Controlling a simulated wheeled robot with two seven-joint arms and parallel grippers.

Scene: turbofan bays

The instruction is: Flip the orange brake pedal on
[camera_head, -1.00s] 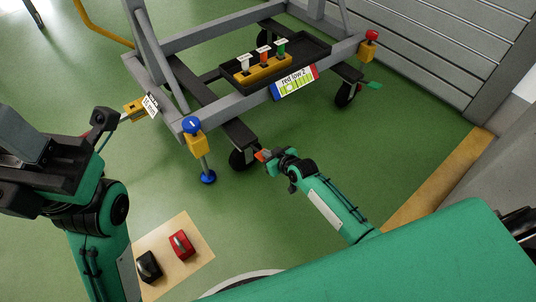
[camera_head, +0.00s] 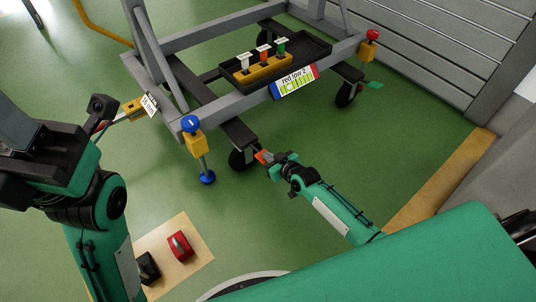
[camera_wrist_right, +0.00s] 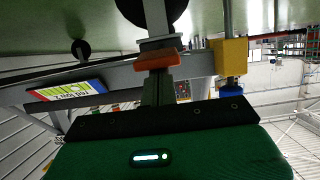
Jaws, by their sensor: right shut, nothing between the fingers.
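The orange brake pedal (camera_head: 262,156) sits at the black caster wheel (camera_head: 241,159) under the near corner of the grey cart frame. In the right wrist view the pedal (camera_wrist_right: 158,61) is a short orange bar straight ahead of the fingers. My right gripper (camera_head: 271,161) is shut and empty, with its tips at the pedal; they also show in the right wrist view (camera_wrist_right: 157,80). I cannot tell whether they touch it. My left arm is at the left edge of the head view, away from the cart; its fingers cannot be made out.
A blue-knobbed stabilizer foot (camera_head: 207,178) stands left of the caster. A label reading "red low 2" (camera_head: 294,83) hangs below a black tray (camera_head: 311,50). A beige mat (camera_head: 197,256) with a red and a black item lies in front. Green floor right of the cart is clear.

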